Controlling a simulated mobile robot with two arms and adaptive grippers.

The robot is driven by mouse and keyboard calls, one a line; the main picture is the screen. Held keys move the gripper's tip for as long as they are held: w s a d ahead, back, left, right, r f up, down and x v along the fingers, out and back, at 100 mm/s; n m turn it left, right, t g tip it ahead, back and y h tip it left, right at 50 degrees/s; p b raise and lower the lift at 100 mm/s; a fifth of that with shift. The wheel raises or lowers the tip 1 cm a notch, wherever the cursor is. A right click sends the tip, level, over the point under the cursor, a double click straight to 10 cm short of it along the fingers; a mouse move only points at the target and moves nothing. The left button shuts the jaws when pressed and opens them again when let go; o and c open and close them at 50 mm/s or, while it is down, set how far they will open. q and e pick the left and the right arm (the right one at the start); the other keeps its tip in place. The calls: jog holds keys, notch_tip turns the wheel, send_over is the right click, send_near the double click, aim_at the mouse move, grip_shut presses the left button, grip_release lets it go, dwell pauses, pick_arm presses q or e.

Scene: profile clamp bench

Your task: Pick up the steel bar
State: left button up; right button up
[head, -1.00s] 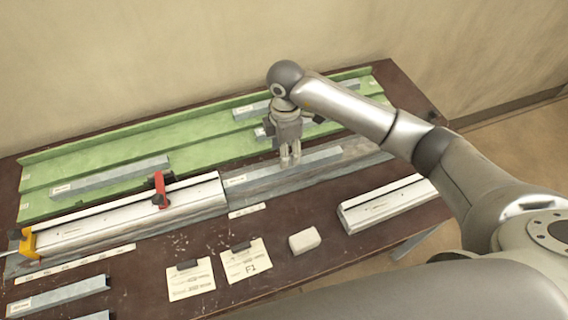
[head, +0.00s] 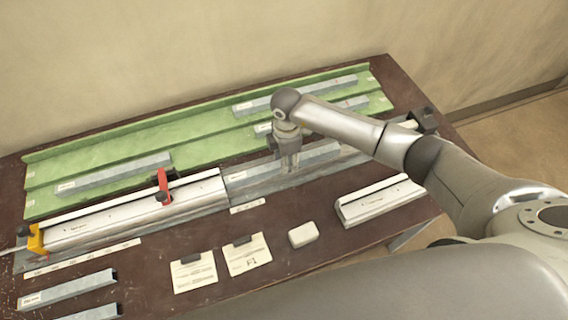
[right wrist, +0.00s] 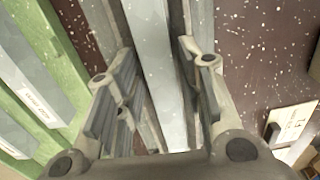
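A long grey steel bar (head: 320,152) lies in the grey metal bed at the middle of the bench, to the right of the white clamp cover. My right gripper (head: 290,168) points down over the bar, and its fingers hide part of it. In the right wrist view the bar (right wrist: 160,70) runs lengthwise between the two fingers of the right gripper (right wrist: 155,95). The fingers are spread, with visible gaps beside the bar. I cannot tell their exact height against it. My left gripper is not in view.
A green rack (head: 110,150) behind holds several labelled grey bars. A white clamp cover (head: 100,219) with a red handle (head: 163,181) lies left of my gripper. A white profile block (head: 380,200), a white eraser-like block (head: 303,234) and two paper cards (head: 247,255) lie in front.

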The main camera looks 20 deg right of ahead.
grip_shut()
jog(key=shift+r, duration=0.1)
